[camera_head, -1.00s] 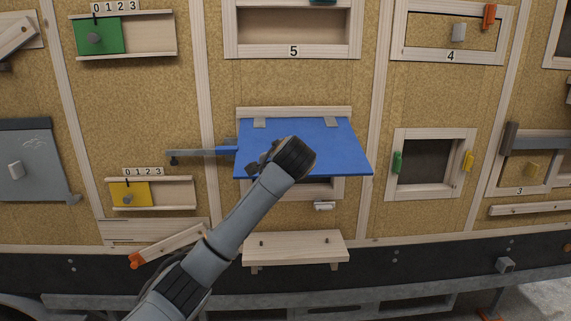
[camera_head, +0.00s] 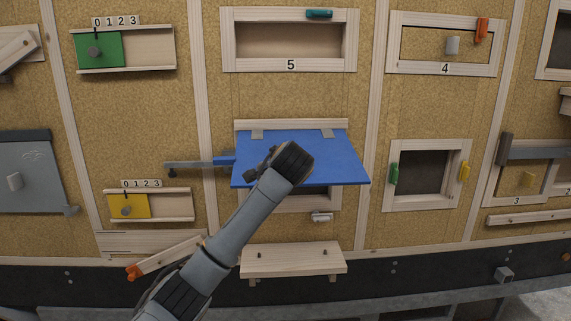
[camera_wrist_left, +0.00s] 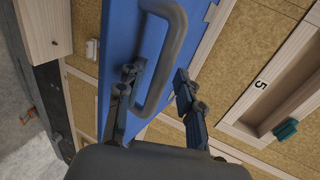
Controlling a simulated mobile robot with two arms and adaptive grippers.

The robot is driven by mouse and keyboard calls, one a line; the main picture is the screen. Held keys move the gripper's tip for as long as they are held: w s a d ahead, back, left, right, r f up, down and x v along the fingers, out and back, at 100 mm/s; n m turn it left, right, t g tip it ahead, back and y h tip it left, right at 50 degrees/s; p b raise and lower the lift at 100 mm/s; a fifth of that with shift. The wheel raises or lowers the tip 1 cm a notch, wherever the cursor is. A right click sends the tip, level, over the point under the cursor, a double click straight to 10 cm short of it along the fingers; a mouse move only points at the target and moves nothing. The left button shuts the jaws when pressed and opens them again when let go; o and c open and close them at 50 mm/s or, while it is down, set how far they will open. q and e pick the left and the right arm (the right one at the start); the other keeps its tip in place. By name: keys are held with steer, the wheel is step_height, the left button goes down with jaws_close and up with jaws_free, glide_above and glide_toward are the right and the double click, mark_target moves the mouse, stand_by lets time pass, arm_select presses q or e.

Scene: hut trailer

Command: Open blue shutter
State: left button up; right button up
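The blue shutter (camera_head: 335,160) hangs from hinges along its top edge. It is tilted outward, and part of the opening below it shows. My left gripper (camera_wrist_left: 157,78) is in front of the shutter; the shutter also shows in the left wrist view (camera_wrist_left: 116,45). Its grey curved handle (camera_wrist_left: 176,45) runs between my two fingers, which stand apart. I cannot tell whether either finger touches the handle. In the head view my left wrist covers part of the shutter and most of the gripper. My right gripper is in neither view.
A grey bar with a blue end (camera_head: 200,164) lies left of the shutter. A small wooden shelf (camera_head: 292,261) sticks out below it. Framed window 5 (camera_head: 290,12) is above, and a window with green and yellow catches (camera_head: 430,203) is at right.

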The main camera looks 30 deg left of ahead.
arm_select(q)
steer(key=v, duration=1.2)
steer(key=shift+s, duration=0.1)
